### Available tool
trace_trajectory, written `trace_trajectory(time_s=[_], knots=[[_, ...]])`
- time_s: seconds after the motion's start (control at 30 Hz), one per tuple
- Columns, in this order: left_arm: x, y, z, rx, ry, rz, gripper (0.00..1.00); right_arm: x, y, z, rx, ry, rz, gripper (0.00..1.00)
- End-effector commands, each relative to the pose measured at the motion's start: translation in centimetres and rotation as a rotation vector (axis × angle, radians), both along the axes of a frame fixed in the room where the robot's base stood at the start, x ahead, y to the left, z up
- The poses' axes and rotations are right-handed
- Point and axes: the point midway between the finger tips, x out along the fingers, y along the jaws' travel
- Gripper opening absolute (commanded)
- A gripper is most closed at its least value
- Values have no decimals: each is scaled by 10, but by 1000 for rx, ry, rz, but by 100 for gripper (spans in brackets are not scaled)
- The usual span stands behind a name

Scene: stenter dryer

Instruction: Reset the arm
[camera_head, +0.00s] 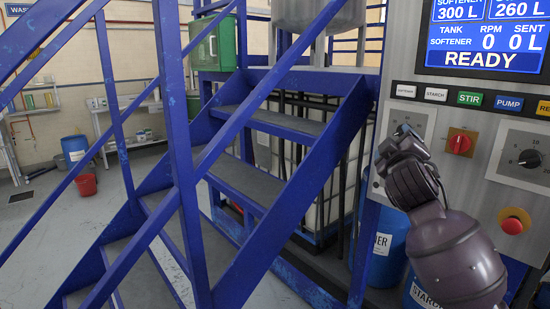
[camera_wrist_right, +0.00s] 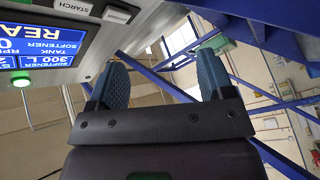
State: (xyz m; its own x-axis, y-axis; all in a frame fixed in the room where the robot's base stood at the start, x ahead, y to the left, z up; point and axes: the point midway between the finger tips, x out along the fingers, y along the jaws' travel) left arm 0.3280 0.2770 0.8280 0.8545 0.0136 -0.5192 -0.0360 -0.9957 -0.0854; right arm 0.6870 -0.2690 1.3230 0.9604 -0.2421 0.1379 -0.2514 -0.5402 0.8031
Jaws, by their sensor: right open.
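My right arm (camera_head: 455,255) comes in from the lower right in the head view. Its right gripper (camera_head: 392,145) is raised in front of the left edge of the grey control panel (camera_head: 465,105). In the right wrist view the right gripper (camera_wrist_right: 162,82) has its two blue fingers spread wide with nothing between them. The gripper covers part of the control below the SOFTENER and STARCH labels. I cannot tell from the head view whether it touches the panel. My left gripper is not in view.
The panel has a screen (camera_head: 490,38) reading READY, a red switch (camera_head: 460,143), a black dial (camera_head: 530,158) and a red stop button (camera_head: 514,222). Blue stairs (camera_head: 235,185) with railings stand to the left. Blue barrels (camera_head: 390,245) stand below the panel. Open floor lies far left.

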Motion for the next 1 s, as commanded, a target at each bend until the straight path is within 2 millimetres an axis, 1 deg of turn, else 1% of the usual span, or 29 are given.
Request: trace_trajectory(time_s=[0.03, 0.17, 0.2, 0.27, 0.3, 0.37, 0.4, 0.47, 0.5, 0.57, 0.6, 0.77, 0.8, 0.87, 0.9, 0.97, 1.0], knots=[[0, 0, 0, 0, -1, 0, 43, -2, 6, -24, 42, 7, 59, 74], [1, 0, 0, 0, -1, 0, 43, -13, 20, -78, 163, 19, 193, 74], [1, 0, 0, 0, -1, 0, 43, -18, 23, -96, 202, 26, 227, 74], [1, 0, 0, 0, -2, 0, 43, -27, 27, -122, 264, 38, 272, 74], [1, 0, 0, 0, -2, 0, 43, -34, 28, -140, 305, 50, 296, 74], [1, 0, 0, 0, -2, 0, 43, -46, 30, -166, 366, 65, 325, 74], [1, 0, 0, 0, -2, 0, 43, -54, 30, -183, 407, 77, 341, 74], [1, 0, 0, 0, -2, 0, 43, -68, 30, -209, 463, 94, 356, 74], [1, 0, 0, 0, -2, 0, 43, -78, 30, -225, 501, 106, 364, 74], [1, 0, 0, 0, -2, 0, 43, -94, 29, -249, 557, 126, 369, 74], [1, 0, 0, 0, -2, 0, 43, -104, 28, -264, 590, 139, 368, 74], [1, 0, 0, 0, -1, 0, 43, -152, 22, -325, 714, 203, 340, 74], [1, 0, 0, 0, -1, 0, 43, -166, 20, -340, 739, 222, 326, 74], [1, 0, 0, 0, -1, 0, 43, -186, 17, -362, 774, 253, 301, 74], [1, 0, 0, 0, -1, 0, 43, -201, 15, -377, 797, 275, 280, 74], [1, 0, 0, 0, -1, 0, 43, -223, 11, -398, 825, 315, 245, 74], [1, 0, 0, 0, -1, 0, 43, -239, 9, -412, 843, 341, 219, 74]])
